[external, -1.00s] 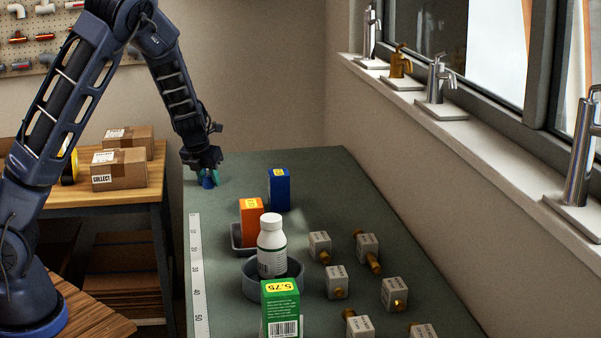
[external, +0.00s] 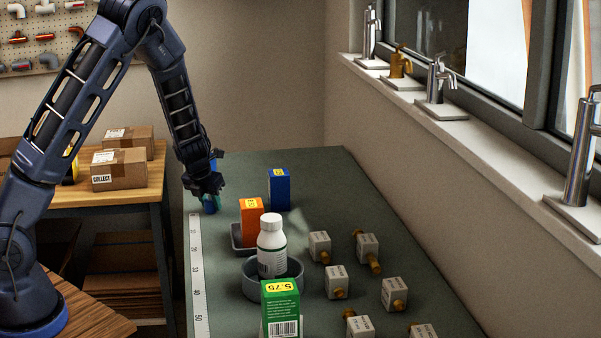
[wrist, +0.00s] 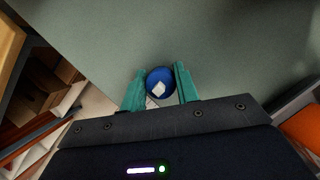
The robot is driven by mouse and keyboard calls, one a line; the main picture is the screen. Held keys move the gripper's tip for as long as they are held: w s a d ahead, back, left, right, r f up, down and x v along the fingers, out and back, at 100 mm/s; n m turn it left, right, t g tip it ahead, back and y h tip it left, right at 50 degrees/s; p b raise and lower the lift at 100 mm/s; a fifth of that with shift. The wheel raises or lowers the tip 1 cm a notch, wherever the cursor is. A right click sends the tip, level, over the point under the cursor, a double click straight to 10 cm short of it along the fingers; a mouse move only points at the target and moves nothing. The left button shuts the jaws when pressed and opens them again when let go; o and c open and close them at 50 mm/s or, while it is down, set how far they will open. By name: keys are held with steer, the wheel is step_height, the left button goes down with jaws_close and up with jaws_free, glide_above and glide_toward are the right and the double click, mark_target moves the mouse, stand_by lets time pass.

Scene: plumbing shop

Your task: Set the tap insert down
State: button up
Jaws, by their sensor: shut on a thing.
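My gripper (external: 209,198) is over the far left part of the green bench top (external: 315,180), near its left edge. Its teal fingers are shut on the tap insert (wrist: 160,80), a round blue piece with a pale square on its end. In the external view the insert (external: 211,206) is a small blue shape below the jaws, partly hidden by them. I cannot tell whether its lower end touches the bench.
A ruler strip (external: 198,280) runs along the left edge. To the right stand a blue box (external: 279,190), an orange box (external: 251,222) in a tray, a white bottle (external: 271,250) in a round dish (external: 252,283) and a green box (external: 280,308). Several grey blocks with brass parts lie farther right.

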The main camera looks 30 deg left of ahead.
steer(key=shift+f, duration=0.1)
steer(key=o, duration=1)
steer(key=shift+c, duration=0.2)
steer(key=s+d+r+m+g+h, duration=0.1)
steer(key=s+r+m+h, duration=0.1)
steer(key=s+r+m, duration=1)
steer(key=s+d+r+m+h, duration=0.2)
steer(key=s+r+m+h, duration=0.1)
steer(key=s+r+m, duration=0.85)
steer(key=s+a+r+m+y, duration=0.1)
steer(key=s+r+m+y, duration=0.1)
steer(key=s+r+m, duration=0.2)
steer(key=s+a+r+m+t+y, duration=0.1)
steer(key=s+r+m, duration=0.4)
steer(key=s+m, duration=0.5)
steer(key=s+y, duration=0.1)
steer(key=s, duration=0.3)
steer(key=shift+r+m, duration=0.25)
steer(key=shift+m, duration=0.1)
